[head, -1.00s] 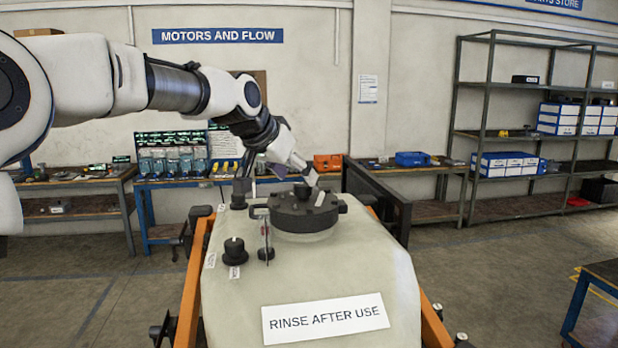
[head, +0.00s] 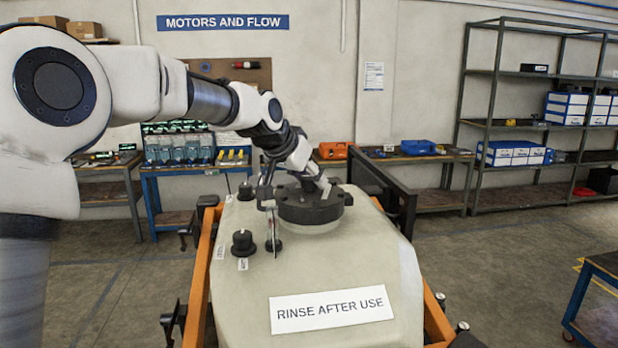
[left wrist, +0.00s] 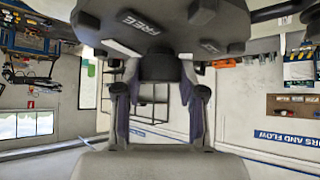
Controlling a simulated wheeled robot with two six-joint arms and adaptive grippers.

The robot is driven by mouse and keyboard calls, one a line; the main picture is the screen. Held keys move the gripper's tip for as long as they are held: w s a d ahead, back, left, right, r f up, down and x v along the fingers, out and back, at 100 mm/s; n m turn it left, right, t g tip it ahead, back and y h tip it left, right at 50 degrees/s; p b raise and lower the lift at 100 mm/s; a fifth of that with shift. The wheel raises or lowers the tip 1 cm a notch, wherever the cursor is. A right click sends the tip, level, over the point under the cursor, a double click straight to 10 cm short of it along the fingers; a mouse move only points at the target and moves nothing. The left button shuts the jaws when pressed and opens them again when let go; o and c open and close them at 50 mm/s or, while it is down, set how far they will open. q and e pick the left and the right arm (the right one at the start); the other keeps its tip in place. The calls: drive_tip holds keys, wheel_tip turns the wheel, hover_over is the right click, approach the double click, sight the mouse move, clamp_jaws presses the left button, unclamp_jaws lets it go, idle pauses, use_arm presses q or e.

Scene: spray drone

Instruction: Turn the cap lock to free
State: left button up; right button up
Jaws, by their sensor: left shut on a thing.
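The dark round cap (head: 310,207) sits on top of the pale tank (head: 330,258) in the head view. It fills the top of the left wrist view (left wrist: 160,22), where a label reads FREE and a second label is too small to read. My left gripper (head: 267,194) is at the left side of the cap. In the left wrist view its two purple-sided fingers (left wrist: 160,80) stand on either side of a dark lug (left wrist: 160,66) at the cap's edge, shut on it. The gripper hides this lug in the head view. My right gripper is not in view.
A black knob (head: 243,242) and a smaller black fitting (head: 273,245) stand on the tank left of the cap. Orange frame rails (head: 200,280) flank the tank. Workbenches and a shelf rack (head: 485,130) stand behind.

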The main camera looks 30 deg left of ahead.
use_arm(q)
drive_tip(key=shift+f+n+y+b, duration=0.15)
drive_tip(key=shift+n+y+b, duration=0.65)
drive_tip(key=shift+n, duration=0.2)
drive_tip(key=n+y+b, duration=0.2)
drive_tip(key=n+b, duration=0.1)
drive_tip(key=shift+w+d+n+g+y, duration=0.1)
drive_tip(key=shift+n+g+y, duration=0.2)
drive_tip(key=n+g+y, duration=0.1)
drive_tip(key=n+y, duration=0.1)
drive_tip(key=shift+n+b, duration=0.35)
drive_tip(key=shift+n, duration=0.05)
drive_tip(key=shift+r+n+g+y, duration=0.25)
drive_tip(key=shift+n+g+y, duration=0.2)
drive_tip(key=shift+n, duration=0.35)
drive_tip(key=shift+n+g+y+p, duration=0.55)
drive_tip(key=shift+n+p, duration=0.25)
drive_tip(key=shift+n, duration=0.2)
drive_tip(key=n+g+y+p, duration=0.1)
drive_tip(key=n+g+p, duration=0.1)
drive_tip(key=n, duration=0.1)
drive_tip(key=shift+p, duration=0.3)
drive_tip(key=shift+f+n+g+y+p, duration=0.1)
drive_tip(key=shift+n+g+y+p, duration=0.2)
drive_tip(key=shift+n+g+p, duration=0.55)
drive_tip(key=shift+n+g, duration=0.25)
drive_tip(key=shift+n, duration=0.3)
